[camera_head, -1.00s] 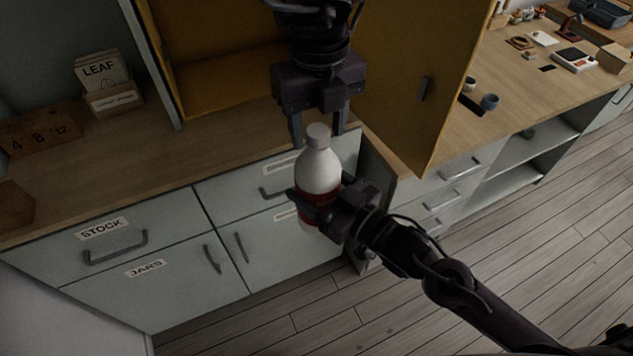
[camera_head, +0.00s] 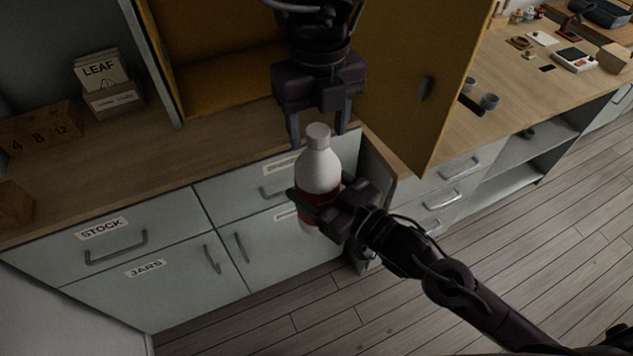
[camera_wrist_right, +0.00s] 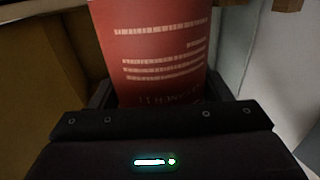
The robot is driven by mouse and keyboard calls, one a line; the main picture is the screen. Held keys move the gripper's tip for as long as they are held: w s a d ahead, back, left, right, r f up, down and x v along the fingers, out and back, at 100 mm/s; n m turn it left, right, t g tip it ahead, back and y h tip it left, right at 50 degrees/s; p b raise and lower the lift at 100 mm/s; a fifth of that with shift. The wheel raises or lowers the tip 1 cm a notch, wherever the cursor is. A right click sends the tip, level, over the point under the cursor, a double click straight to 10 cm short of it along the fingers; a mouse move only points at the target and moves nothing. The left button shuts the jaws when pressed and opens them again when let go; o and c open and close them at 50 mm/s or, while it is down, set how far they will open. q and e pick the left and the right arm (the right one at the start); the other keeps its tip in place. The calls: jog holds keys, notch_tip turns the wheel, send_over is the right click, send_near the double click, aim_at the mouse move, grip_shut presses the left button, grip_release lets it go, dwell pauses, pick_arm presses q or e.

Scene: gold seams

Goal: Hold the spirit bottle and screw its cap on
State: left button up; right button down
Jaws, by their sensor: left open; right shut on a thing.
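The spirit bottle (camera_head: 318,172) is white with a red label and stands about upright in the air in front of the drawers. My right gripper (camera_head: 322,204) is shut on its labelled part. The red label (camera_wrist_right: 155,50) fills the middle of the right wrist view, between the fingers. A grey-white cap (camera_head: 318,135) sits at the top of the bottle; I cannot tell how tightly. My left gripper (camera_head: 317,131) points down from above, open, with one finger on each side of the cap. I cannot tell whether the fingers touch it.
An open yellow cabinet door (camera_head: 415,80) stands close to the right of my left gripper. The wooden counter (camera_head: 150,160) runs behind the bottle, with a LEAF card box (camera_head: 108,90) at left. Small cups (camera_head: 489,101) stand on the right counter. The counter's left middle is clear.

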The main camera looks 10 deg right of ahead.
pick_arm(q)
notch_tip(320, 180, up, 12)
dwell(0.6)
jog(key=shift+w, duration=0.1)
